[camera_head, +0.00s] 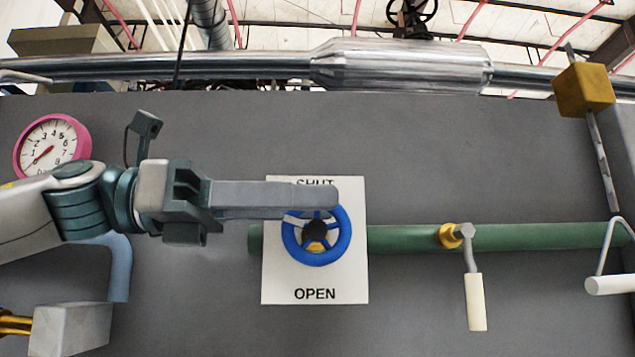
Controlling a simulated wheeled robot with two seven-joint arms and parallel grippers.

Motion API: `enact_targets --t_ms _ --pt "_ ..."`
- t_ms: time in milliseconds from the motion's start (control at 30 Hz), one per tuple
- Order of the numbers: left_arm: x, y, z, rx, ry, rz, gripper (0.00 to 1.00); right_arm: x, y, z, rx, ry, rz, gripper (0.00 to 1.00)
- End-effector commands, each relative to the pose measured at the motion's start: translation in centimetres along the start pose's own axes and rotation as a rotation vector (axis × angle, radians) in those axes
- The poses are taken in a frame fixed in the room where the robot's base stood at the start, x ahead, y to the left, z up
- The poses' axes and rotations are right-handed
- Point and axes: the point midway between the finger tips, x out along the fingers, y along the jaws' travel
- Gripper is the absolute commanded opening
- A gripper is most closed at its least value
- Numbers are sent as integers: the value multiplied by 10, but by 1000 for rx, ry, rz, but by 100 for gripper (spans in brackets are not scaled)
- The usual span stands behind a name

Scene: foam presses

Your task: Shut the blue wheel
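The blue wheel (345,246) has several spokes and a dark hub. It is mounted in front of a white plate (280,281) marked SHUT at the top and OPEN at the bottom. My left gripper (328,197) reaches in from the left, its long grey fingers lying level across the top of the wheel. They hide part of the upper rim and the lower edge of the word SHUT. The fingers overlap in this view, so their gap is hidden, and I cannot tell whether they touch the rim. My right gripper is not in view.
A green pipe (400,238) runs right from the plate, with a yellow fitting (450,235) and a white-handled lever (475,300). A pink-rimmed gauge (50,147) is at the left. A yellow block (583,89) is at upper right. The grey wall above the pipe is clear.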

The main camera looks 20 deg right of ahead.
Motion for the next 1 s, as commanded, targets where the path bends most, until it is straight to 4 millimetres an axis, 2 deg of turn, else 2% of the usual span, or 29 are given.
enact_targets --t_ms 200,500,567,633,1000 --pt "14 0 0 -1 1 0 30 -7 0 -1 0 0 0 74" --pt "15 0 -1 0 1 0 30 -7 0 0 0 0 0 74" --pt "15 0 -1 0 0 0 18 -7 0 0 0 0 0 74" --pt "15 0 -1 0 0 0 1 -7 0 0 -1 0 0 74" --pt "15 0 0 0 16 1 0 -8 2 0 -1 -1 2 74"
